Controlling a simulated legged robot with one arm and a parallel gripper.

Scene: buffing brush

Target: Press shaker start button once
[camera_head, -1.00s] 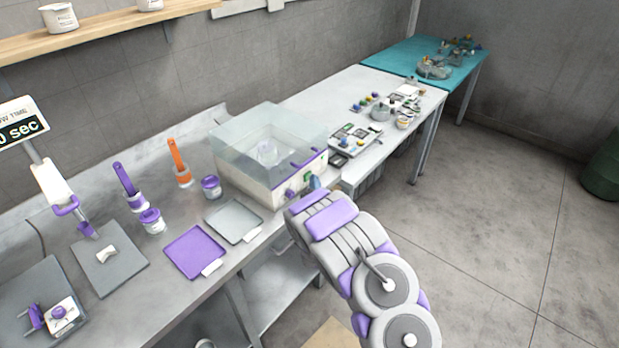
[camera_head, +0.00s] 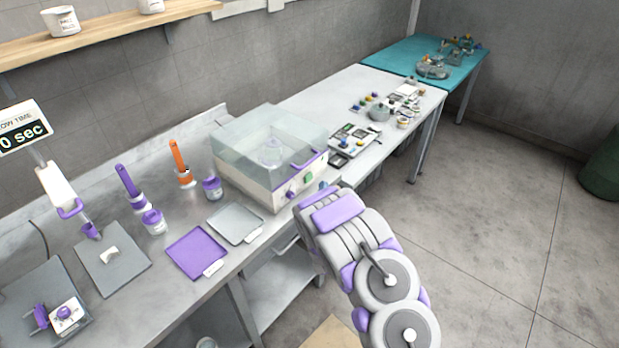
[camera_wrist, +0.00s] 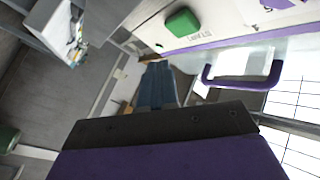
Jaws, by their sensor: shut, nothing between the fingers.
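The shaker (camera_head: 262,185) is a cream box with a clear lid on the steel bench. Its green button (camera_head: 308,177) is on the front panel, right of a purple knob (camera_head: 291,194). The green button also shows large near the top of the wrist view (camera_wrist: 182,23). My gripper (camera_head: 323,186) is just right of the front panel, its blue fingers mostly hidden behind my arm. In the wrist view the blue fingers (camera_wrist: 157,72) are together and empty, below the button in the picture and apart from it.
A purple lid handle (camera_wrist: 243,80) sticks out close to my fingers in the wrist view. Purple (camera_head: 196,252) and grey (camera_head: 235,223) trays lie left of my arm. A white table (camera_head: 340,90) with small parts stands behind. Open floor is at right.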

